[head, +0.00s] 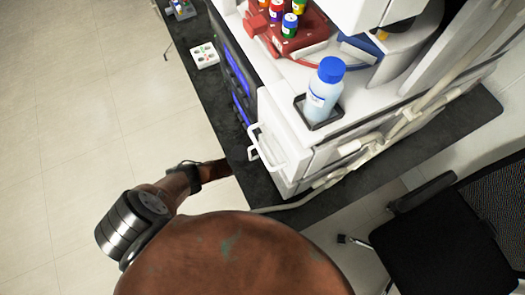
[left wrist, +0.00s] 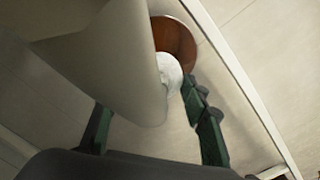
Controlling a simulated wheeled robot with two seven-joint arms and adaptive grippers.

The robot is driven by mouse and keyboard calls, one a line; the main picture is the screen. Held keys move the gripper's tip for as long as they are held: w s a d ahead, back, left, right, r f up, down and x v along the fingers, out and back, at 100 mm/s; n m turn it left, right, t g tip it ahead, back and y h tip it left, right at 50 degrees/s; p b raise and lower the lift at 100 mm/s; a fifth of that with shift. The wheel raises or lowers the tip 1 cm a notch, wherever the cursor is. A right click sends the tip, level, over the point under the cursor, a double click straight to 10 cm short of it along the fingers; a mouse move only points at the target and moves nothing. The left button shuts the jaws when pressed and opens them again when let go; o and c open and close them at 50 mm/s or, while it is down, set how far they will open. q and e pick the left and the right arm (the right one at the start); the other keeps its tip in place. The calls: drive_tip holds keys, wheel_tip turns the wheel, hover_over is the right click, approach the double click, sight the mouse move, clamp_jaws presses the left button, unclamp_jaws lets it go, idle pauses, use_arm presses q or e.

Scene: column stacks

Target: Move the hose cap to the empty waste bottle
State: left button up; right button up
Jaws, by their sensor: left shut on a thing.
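In the left wrist view my left gripper (left wrist: 150,104) has its two green fingers around a white hose cap (left wrist: 172,72), of which only part shows. A wide beige shape (left wrist: 105,60), apparently the hose close to the camera, covers much of the view and hides most of the grip. Just beyond the cap is a round brown thing (left wrist: 174,38), apparently a waste bottle; I cannot tell whether the cap touches it. In the head view my left arm covers the lower left, and the gripper is not clear there. My right gripper is not in view.
A blue-capped bottle (head: 325,88) stands in a black tray on the white instrument. A red rack (head: 285,35) holds several coloured vials. The dark bench (head: 420,140) has a pale hose (head: 295,204) along its edge. A black chair (head: 430,240) stands at lower right.

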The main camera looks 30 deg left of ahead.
use_arm(q)
drive_tip(key=o, duration=1.2)
wheel_tip(320, 180, up, 12)
idle(0.9)
